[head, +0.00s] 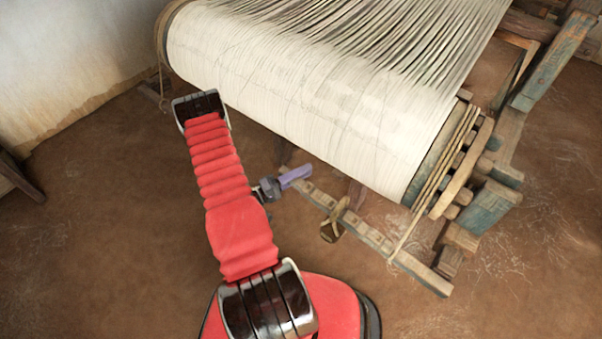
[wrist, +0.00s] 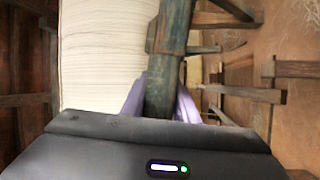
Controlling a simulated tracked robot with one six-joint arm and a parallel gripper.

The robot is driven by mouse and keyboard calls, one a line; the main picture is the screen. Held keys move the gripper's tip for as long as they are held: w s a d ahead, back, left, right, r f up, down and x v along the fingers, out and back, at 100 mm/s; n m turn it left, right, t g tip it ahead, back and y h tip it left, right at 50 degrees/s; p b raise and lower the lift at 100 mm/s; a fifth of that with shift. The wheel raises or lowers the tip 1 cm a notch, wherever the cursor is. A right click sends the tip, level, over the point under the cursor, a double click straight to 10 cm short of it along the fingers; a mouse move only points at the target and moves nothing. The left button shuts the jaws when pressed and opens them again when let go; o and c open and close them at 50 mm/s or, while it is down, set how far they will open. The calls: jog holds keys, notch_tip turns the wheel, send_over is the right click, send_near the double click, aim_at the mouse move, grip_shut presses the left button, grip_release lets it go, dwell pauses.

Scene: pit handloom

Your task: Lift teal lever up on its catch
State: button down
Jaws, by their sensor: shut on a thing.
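In the wrist view a worn teal wooden bar, the teal lever (wrist: 164,75), runs from the top of the picture down between the pale purple fingers of my gripper (wrist: 160,106). The fingers are on both sides of it and shut on it. In the head view my gripper (head: 295,177) is low beside the cloth roll, its purple fingers pointing right. I cannot make out the lever there. A short teal crosspiece (wrist: 203,50) meets the bar in the wrist view. I cannot tell which part is the catch.
The wide white cloth roll (head: 300,95) fills the upper middle of the head view. A notched wooden beam (head: 372,236) with a brass-coloured piece (head: 333,222) lies right of my gripper. Teal-painted loom posts (head: 487,207) stand at the right. The earthen floor (head: 100,240) at the left is clear.

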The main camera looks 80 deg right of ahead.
jog(key=shift+d, duration=0.1)
jog(key=c, duration=1.4)
grip_release()
jog(key=shift+f, duration=0.1)
jog(key=v, duration=1.4)
jog(key=shift+s, duration=0.1)
